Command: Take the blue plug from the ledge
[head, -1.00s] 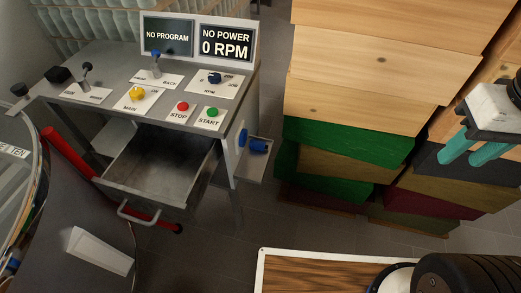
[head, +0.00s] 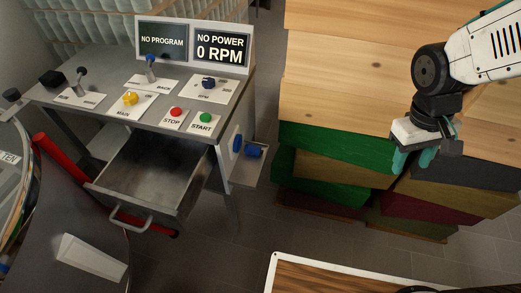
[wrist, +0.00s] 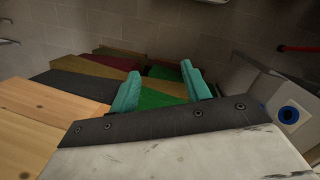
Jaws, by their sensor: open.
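The blue plug (head: 254,151) lies on a small grey ledge (head: 248,178) on the right side of the control console, beside a blue round socket (head: 237,142). My gripper (head: 413,162) has teal fingers, stands open and empty, and is well to the right of the plug, in front of the stacked wooden blocks. In the wrist view my open gripper (wrist: 160,70) has nothing between its fingers. The blue-ringed socket (wrist: 289,115) shows at the right there; I cannot make out the plug clearly in that view.
The console (head: 105,101) has an open, empty metal drawer (head: 150,180) at its front. Tall stacked wooden blocks (head: 345,105) stand at the right. A white-edged wooden surface (head: 340,278) is at the bottom. Bare floor lies between the console and this surface.

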